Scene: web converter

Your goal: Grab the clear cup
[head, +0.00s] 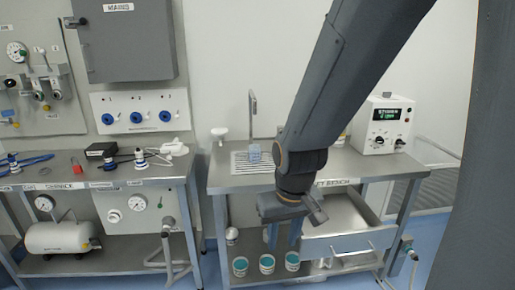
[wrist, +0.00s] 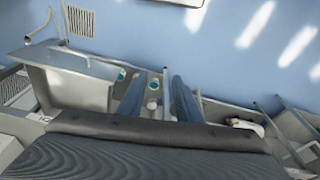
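A small clear, bluish cup (head: 254,152) appears to stand on the slotted drain plate (head: 240,163) of the right bench, below the upright tap. My gripper (head: 284,235) hangs in front of that bench's front edge, lower than the bench top and to the right of the cup. Its two blue fingers point down and are apart, with nothing held between them. The open fingers also show in the wrist view (wrist: 158,100). I cannot make out the clear cup in the wrist view.
A tall tap (head: 252,112) rises behind the cup, and a white funnel-like piece (head: 219,133) stands left of it. Several teal-topped tubs (head: 267,264) sit on the lower shelf. An open drawer (head: 350,237) juts out at right. A white instrument box (head: 383,125) stands on the bench's right.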

